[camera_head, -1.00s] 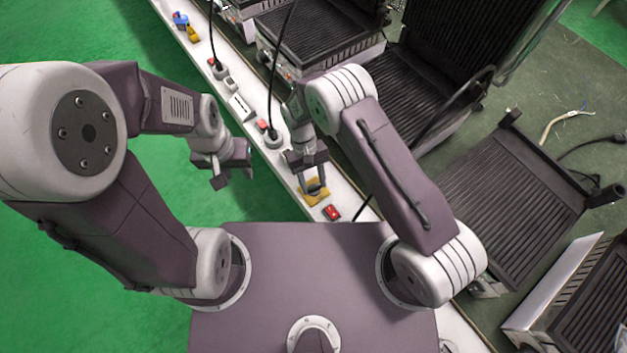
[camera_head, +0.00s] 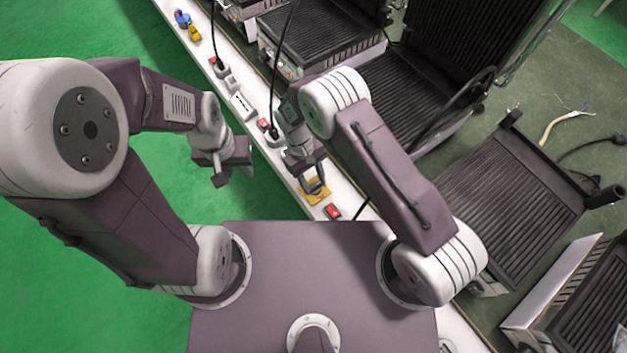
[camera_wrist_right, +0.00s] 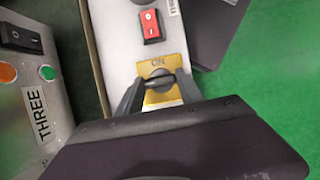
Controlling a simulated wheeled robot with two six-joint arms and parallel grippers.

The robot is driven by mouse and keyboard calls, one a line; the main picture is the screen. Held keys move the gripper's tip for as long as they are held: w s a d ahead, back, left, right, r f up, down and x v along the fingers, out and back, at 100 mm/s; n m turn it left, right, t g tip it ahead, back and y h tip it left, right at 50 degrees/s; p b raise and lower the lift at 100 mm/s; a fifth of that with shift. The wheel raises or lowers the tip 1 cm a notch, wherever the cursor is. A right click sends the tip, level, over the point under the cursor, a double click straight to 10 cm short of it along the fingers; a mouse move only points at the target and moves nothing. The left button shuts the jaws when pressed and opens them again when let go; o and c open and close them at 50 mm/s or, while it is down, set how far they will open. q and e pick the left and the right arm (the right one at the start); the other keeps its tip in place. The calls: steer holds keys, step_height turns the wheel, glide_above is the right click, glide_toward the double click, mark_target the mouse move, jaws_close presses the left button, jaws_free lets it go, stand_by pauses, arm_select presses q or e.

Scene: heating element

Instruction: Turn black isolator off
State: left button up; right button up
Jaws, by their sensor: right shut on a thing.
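The black isolator is a dark rotary knob (camera_wrist_right: 159,84) on a yellow plate (camera_wrist_right: 151,69) marked "ON" in the right wrist view. The yellow plate also shows in the head view (camera_head: 317,198), on the white strip. My right gripper (camera_wrist_right: 158,84) has its two fingers on either side of the knob and is shut on it; the fingers hide part of the knob. In the head view my right gripper (camera_head: 315,187) is over the yellow plate. My left gripper (camera_head: 232,172) hangs over the green floor, empty, with its fingers apart.
A red rocker switch (camera_head: 332,211) sits beside the yellow plate. Red switches and sockets (camera_head: 265,125) with black cables line the white strip. A blue and a yellow plug (camera_head: 187,24) are at its far end. Several grills (camera_head: 310,40) stand to the right.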

steer(key=o, duration=1.4)
steer(key=shift+r, duration=0.1)
steer(key=v, duration=0.9)
steer(key=shift+p, duration=0.3)
